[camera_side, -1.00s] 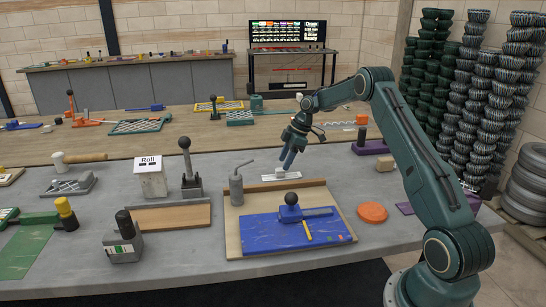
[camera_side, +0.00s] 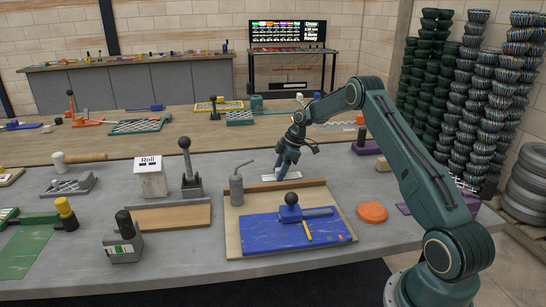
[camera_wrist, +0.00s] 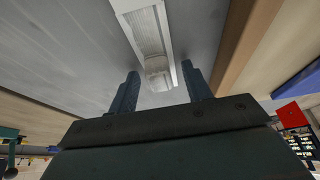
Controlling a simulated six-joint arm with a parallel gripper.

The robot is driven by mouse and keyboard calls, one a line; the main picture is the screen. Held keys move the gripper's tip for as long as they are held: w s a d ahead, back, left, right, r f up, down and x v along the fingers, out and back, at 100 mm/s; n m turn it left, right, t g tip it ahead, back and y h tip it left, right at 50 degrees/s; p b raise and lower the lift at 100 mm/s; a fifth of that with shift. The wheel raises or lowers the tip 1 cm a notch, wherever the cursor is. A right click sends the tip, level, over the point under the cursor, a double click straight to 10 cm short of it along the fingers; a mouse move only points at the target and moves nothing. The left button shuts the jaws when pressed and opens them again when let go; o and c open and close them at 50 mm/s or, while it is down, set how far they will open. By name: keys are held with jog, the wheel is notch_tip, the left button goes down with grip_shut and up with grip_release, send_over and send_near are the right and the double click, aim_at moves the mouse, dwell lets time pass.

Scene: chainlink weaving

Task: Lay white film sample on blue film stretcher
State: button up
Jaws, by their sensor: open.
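The white film sample (camera_side: 281,177) lies on the grey table behind the wooden board. In the wrist view it is a long pale strip (camera_wrist: 150,35) on a light tray or backing, with a paler block at its near end. My gripper (camera_side: 283,168) points down just above it. In the wrist view my gripper (camera_wrist: 160,92) is open, with its two dark fingers on either side of the strip's near end and nothing held.
A grey canister with a bent spout (camera_side: 236,190) stands at the board's left edge. An orange disc (camera_side: 372,212) lies to its right. A white Roll box (camera_side: 150,178) and a lever press (camera_side: 190,175) stand farther left. A raised wooden strip (camera_side: 275,191) edges the board's back.

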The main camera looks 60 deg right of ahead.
jog(key=c, duration=1.1)
jog(key=shift+o, duration=0.2)
jog(key=shift+r, duration=0.1)
notch_tip(320, 180, up, 10)
jog(key=shift+f, duration=0.1)
